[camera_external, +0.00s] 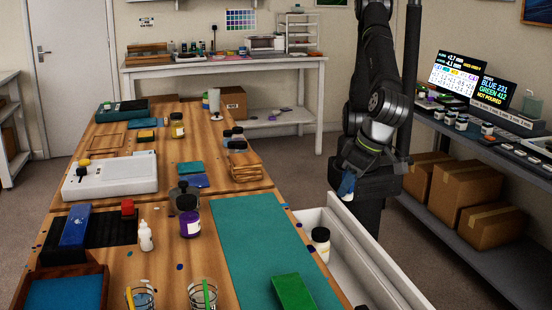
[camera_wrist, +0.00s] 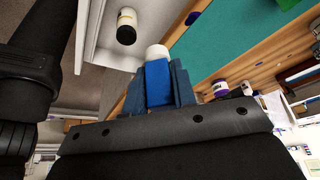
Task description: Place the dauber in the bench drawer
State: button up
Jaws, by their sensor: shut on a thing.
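My gripper (camera_external: 347,187) is shut on the dauber, a blue body with a rounded white end. In the wrist view the dauber (camera_wrist: 158,80) sits between the dark blue fingers of my gripper (camera_wrist: 163,92), white end pointing away from the palm. In the external view the dauber is small and partly covered by the fingers. The bench drawer (camera_external: 362,270) is pulled open at the bench's right side; its pale wall also shows in the wrist view (camera_wrist: 103,60). My gripper is raised near the drawer's far end; its exact height over it is unclear.
A teal mat (camera_external: 245,240) with a green block (camera_external: 293,292) lies on the bench beside the drawer. A purple jar (camera_external: 190,222) stands left of the mat.

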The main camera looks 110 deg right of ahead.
send_near(340, 277)
jog(key=w+f, duration=0.1)
jog(key=w+a+f, duration=0.1)
jog(key=w+f, duration=0.1)
jog(key=w+a+f, duration=0.1)
jog(key=w, duration=0.1)
jog(key=shift+f, duration=0.35)
jog(key=shift+f, duration=0.1)
jog(key=o, duration=1)
jog(key=shift+c, duration=0.2)
jog(key=v, duration=1.2)
jog(key=shift+w, duration=0.1)
jog(key=x, duration=1.2)
jog(key=shift+f, duration=0.1)
jog(key=shift+r, duration=1.75)
